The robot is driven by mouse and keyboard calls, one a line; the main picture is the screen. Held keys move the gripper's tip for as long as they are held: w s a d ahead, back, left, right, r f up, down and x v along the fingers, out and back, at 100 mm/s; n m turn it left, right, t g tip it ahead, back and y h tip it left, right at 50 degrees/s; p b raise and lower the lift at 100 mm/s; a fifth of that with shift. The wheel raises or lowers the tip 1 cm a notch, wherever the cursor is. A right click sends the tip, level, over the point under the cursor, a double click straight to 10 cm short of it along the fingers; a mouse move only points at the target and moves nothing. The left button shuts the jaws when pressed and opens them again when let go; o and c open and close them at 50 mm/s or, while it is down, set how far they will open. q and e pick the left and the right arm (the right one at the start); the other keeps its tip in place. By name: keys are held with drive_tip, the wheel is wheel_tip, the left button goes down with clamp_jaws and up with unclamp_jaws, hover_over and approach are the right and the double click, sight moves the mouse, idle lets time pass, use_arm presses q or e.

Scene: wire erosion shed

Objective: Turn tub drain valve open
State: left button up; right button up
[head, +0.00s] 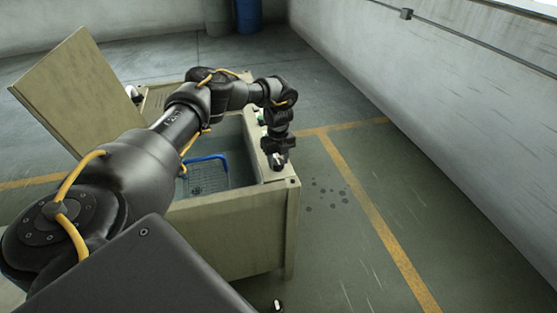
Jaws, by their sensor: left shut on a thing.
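The tub (235,236) is a beige box on legs, with its top open and a grey inside. My left arm reaches across the tub from the left. My left gripper (278,160) points down at the tub's right rim, near the front right corner. It is shut on the drain valve's handle, which its fingers mostly hide. I cannot tell the handle's angle. My right gripper cannot be made out.
A blue-handled wire basket (210,176) sits inside the tub. A beige lid panel (75,85) stands tilted up at the left. A blue barrel (248,16) is at the back. The floor (340,230) right of the tub is clear up to the wall (450,110).

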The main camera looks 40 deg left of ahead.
use_arm(q)
drive_tip(key=n+p, duration=0.1)
drive_tip(key=n, duration=0.3)
drive_tip(key=shift+p, duration=0.35)
drive_tip(key=n+p, duration=0.2)
drive_tip(key=n, duration=0.2)
drive_tip(key=n+p, duration=0.2)
drive_tip(key=n, duration=0.3)
drive_tip(key=shift+s+n+p, duration=0.1)
drive_tip(key=shift+n+p, duration=0.25)
drive_tip(key=shift+n, duration=0.05)
drive_tip(key=shift+f+n+p, duration=0.1)
drive_tip(key=shift+n+p, duration=0.75)
drive_tip(key=shift+n, duration=1.05)
drive_tip(key=o, duration=1)
drive_tip(key=shift+a, duration=0.1)
